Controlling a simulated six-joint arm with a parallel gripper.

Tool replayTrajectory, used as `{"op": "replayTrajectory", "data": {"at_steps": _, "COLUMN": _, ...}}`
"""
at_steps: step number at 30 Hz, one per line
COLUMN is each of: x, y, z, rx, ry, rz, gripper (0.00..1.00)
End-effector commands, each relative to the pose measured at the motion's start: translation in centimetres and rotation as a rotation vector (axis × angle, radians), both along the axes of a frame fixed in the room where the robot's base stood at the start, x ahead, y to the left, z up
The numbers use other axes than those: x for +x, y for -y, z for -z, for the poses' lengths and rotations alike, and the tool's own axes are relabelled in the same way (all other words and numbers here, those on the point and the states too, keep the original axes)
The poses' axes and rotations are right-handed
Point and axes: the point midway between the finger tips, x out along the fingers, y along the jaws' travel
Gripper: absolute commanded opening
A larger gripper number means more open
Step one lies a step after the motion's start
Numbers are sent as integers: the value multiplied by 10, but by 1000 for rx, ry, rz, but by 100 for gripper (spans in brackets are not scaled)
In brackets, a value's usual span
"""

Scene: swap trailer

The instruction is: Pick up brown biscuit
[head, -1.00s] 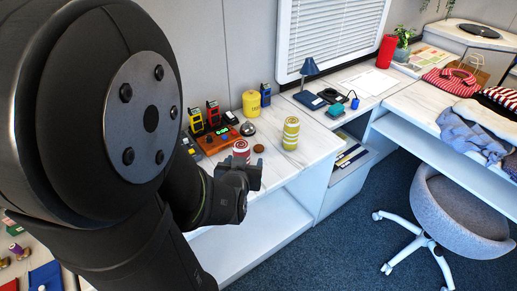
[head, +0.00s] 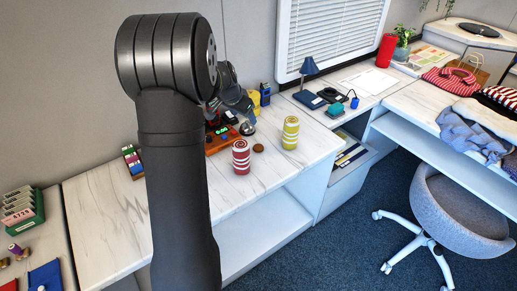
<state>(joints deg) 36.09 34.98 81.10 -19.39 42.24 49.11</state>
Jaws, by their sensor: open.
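The brown biscuit (head: 258,148) is a small round brown disc lying flat on the white marbled counter (head: 285,168). It sits between a red-and-white striped can (head: 241,158) on its left and a yellow-and-white striped can (head: 290,133) on its right, apart from both. My gripper (head: 246,108) is partly hidden behind my own arm. It is above the back of the counter near the yellow container, up and left of the biscuit, and holds nothing that I can see.
A silver bell (head: 247,129) and an orange control box (head: 222,141) stand behind the red can. A dark blue device (head: 265,93) is at the wall. The counter in front of the biscuit is bare. A grey chair (head: 460,210) stands at right.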

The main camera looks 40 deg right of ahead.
Motion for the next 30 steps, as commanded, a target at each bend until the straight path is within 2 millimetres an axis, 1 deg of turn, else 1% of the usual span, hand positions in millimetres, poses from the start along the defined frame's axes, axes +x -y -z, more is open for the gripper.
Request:
{"op": "replayTrajectory", "data": {"at_steps": 1, "x": 6, "y": 3, "z": -2, "rx": 6, "ry": -18, "rz": 27, "gripper": 66}}
{"op": "replayTrajectory", "data": {"at_steps": 6, "x": 16, "y": 8, "z": -10, "rx": 24, "ry": -66, "rz": 115, "gripper": 66}}
{"op": "replayTrajectory", "data": {"at_steps": 7, "x": 13, "y": 7, "z": 5, "rx": 26, "ry": -72, "rz": 112, "gripper": 66}}
{"op": "replayTrajectory", "data": {"at_steps": 9, "x": 13, "y": 7, "z": 22, "rx": 26, "ry": -70, "rz": 111, "gripper": 66}}
{"op": "replayTrajectory", "data": {"at_steps": 12, "x": 13, "y": 7, "z": 37, "rx": 25, "ry": -67, "rz": 110, "gripper": 66}}
{"op": "replayTrajectory", "data": {"at_steps": 17, "x": 14, "y": 13, "z": 55, "rx": 24, "ry": -66, "rz": 110, "gripper": 66}}
{"op": "replayTrajectory", "data": {"at_steps": 24, "x": 17, "y": 33, "z": 100, "rx": 25, "ry": -67, "rz": 110, "gripper": 66}}
{"op": "replayTrajectory", "data": {"at_steps": 30, "x": 21, "y": 47, "z": 135, "rx": 24, "ry": -66, "rz": 109, "gripper": 66}}
